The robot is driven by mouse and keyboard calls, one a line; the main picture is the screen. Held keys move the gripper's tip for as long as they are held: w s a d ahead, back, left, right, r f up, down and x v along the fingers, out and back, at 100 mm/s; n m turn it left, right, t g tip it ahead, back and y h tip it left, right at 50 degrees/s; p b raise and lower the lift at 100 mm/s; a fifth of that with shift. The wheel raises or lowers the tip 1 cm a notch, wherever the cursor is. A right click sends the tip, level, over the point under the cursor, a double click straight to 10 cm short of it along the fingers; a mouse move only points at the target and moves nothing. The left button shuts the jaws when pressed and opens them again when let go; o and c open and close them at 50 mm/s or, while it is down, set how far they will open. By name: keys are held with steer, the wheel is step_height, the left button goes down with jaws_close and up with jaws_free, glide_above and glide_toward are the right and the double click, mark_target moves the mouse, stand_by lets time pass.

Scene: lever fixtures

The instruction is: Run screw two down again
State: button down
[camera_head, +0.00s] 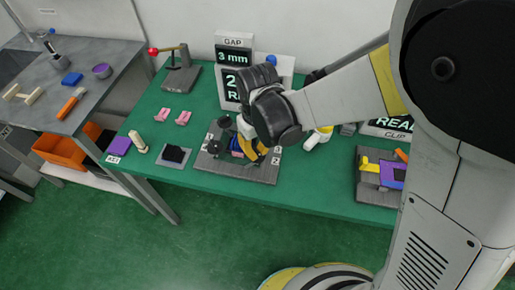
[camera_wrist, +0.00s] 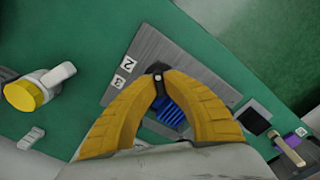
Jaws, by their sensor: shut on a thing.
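The grey fixture plate (camera_head: 262,176) sits on the green table, with a blue part and dark knobs on it; one knob (camera_head: 224,121) shows left of my gripper. The plate also shows in the wrist view (camera_wrist: 165,50), with labels 2 and 3 near its edge and a ribbed blue part (camera_wrist: 172,115) between my fingers. My gripper (camera_head: 250,148) is over the plate. In the wrist view its yellow fingers (camera_wrist: 157,72) come together at a small dark screw head beside the labels. The fingers hide most of it. I cannot tell its number for certain.
A sign (camera_head: 234,56) reads GAP 3 mm; the display below is partly hidden by my arm. A white bottle with a yellow end (camera_wrist: 35,88) lies right of the plate in the head view. A red-knobbed lever (camera_head: 180,72) stands at the back left. A second fixture (camera_head: 378,178) is at right.

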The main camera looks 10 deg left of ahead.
steer(key=m, duration=0.4)
steer(key=shift+m, duration=0.3)
steer(key=m, duration=0.4)
steer(key=shift+m, duration=0.3)
steer(key=m, duration=0.4)
steer(key=shift+m+b, duration=0.3)
steer(key=shift+b, duration=0.05)
steer(key=shift+m, duration=2.1)
steer(key=c, duration=1.5)
jaws_free()
